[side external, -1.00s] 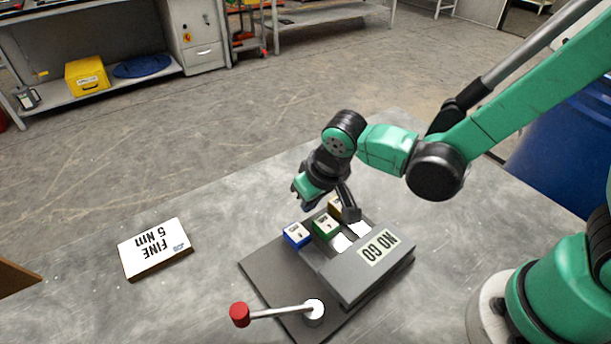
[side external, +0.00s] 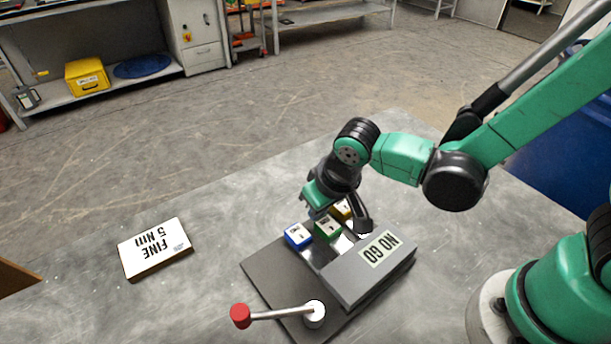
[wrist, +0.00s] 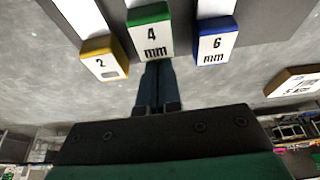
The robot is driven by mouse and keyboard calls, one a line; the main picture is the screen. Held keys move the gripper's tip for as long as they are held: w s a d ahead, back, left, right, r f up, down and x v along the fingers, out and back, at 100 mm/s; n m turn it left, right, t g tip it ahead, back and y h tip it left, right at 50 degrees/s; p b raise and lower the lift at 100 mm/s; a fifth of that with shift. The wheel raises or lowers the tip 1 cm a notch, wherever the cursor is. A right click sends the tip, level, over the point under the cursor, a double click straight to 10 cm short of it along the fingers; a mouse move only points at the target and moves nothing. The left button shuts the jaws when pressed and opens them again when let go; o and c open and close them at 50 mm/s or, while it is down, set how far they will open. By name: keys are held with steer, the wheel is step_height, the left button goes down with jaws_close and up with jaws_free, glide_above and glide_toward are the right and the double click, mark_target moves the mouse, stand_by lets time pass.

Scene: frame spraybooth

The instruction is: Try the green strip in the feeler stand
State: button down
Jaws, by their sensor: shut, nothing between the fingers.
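The green-edged strip tab (side external: 327,229) sits in the feeler stand (side external: 270,272), between the blue tab (side external: 298,235) and the yellow tab (side external: 342,209). In the wrist view the green tab (wrist: 150,32) reads "4 mm", the blue tab (wrist: 214,40) "6 mm" and the yellow tab (wrist: 101,60) "2". My gripper (wrist: 157,75) is shut with nothing in it. Its fingertips point at the outer end of the green tab; I cannot tell whether they touch it. In the side view my gripper (side external: 318,214) is low behind the green tab.
The stand's raised block carries a "NO GO" label (side external: 380,250). A lever with a red knob (side external: 240,315) stands at its front. A "FINE 5 Nm" plate (side external: 155,249) lies on the table to the left. The table between plate and stand is clear.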

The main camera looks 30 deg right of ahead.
steer(key=w, duration=0.3)
steer(key=shift+w+a, duration=0.1)
steer(key=shift+w, duration=0.3)
steer(key=v, duration=1)
steer(key=s+d+r+t, duration=0.1)
steer(key=s+d+t, duration=0.2)
steer(key=d, duration=0.8)
steer(key=shift+s+d+r+m, duration=0.3)
steer(key=shift+s+m, duration=0.1)
steer(key=shift+s, duration=0.15)
